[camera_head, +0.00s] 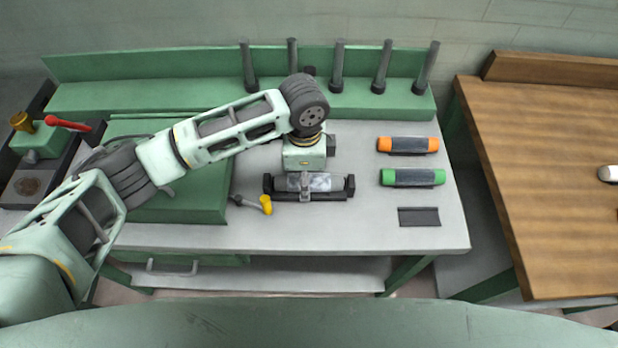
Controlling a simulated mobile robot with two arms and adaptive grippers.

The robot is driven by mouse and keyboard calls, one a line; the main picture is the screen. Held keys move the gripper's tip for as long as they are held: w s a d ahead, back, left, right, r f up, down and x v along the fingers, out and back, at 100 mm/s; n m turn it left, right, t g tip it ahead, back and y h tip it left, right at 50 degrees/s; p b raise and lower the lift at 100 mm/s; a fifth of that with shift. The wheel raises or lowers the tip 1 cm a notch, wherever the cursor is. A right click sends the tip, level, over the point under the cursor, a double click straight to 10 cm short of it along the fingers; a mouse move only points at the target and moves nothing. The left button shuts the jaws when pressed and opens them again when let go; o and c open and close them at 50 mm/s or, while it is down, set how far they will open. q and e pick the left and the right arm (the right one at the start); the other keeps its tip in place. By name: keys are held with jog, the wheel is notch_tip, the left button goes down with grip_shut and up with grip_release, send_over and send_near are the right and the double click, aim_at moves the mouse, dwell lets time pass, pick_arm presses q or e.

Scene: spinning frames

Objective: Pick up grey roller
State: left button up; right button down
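The grey roller (325,182) lies across a black holder (330,196) near the middle of the grey-topped bench. My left arm reaches in from the left, and my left gripper (305,186) points down right over the roller's middle. One grey finger shows in front of the roller; the other is hidden, so I cannot tell if the fingers are closed on it. The gripper body covers part of the roller's back side. My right gripper is not in view.
An orange-ended roller (427,144) and a green-ended roller (434,177) lie at the right, with a dark flat piece (419,216) in front. A yellow-knobbed crank (266,204) stands left of the holder. Upright dark posts (338,68) line the back. A wooden table (545,150) stands at right.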

pick_arm(q)
jog(key=c, duration=1.3)
jog(key=shift+c, duration=0.2)
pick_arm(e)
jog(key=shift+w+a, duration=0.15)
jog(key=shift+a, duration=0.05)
pick_arm(q)
jog(key=shift+r, duration=0.1)
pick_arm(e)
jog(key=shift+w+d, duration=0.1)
